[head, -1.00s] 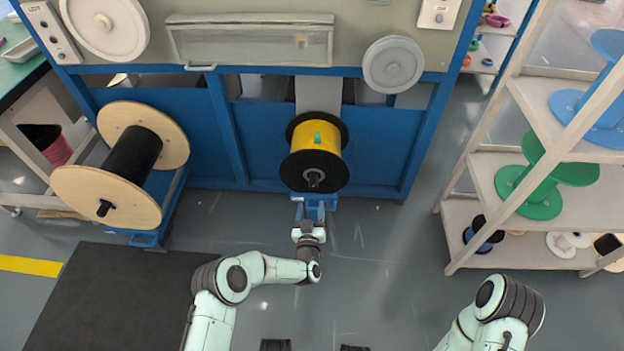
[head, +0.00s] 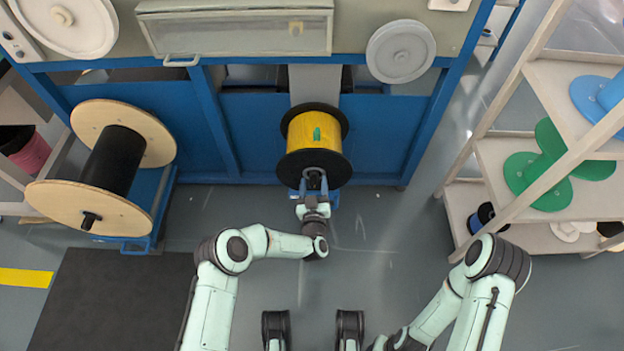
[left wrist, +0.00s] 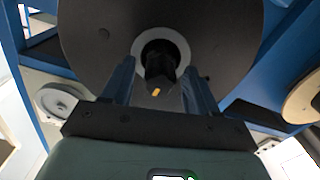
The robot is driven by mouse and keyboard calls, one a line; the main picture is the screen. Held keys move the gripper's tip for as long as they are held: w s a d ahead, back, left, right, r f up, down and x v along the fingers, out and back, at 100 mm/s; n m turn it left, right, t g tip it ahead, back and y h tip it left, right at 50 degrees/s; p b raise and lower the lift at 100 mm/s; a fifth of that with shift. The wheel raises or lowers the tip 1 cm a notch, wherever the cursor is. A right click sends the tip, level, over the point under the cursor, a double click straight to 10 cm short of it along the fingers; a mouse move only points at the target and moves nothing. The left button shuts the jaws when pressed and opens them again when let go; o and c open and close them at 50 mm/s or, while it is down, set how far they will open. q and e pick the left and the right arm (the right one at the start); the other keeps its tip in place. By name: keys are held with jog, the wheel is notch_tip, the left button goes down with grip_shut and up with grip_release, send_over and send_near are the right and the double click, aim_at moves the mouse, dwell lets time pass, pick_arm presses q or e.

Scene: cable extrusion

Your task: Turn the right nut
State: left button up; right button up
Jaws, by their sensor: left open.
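The yellow spool (head: 310,132) with black flanges stands at the blue machine frame, the right one of two large spools. Its nut (left wrist: 160,62) is dark with a small orange mark and sits inside a pale ring at the flange's centre in the left wrist view. My left gripper (head: 314,182) is in front of this spool. It is open, with one finger (left wrist: 118,82) left of the nut and the other (left wrist: 200,95) right of it. I cannot tell whether they touch it. In the head view the gripper mostly hides the nut. My right gripper is out of view.
A wooden-flanged spool (head: 112,165) with black winding stands at the left, with a dark mat (head: 115,300) on the floor before it. A shelf rack (head: 530,170) with green and blue reels is at the right. The floor between is clear.

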pick_arm(q)
jog(key=c, duration=1)
jog(key=shift+r+n+p, duration=0.1)
jog(key=shift+n+p, duration=0.3)
jog(key=shift+n, duration=0.4)
jog(key=shift+c, duration=0.2)
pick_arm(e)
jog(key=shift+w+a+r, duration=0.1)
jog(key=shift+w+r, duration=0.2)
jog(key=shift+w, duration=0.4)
pick_arm(q)
jog(key=o, duration=1)
jog(key=shift+o, duration=0.2)
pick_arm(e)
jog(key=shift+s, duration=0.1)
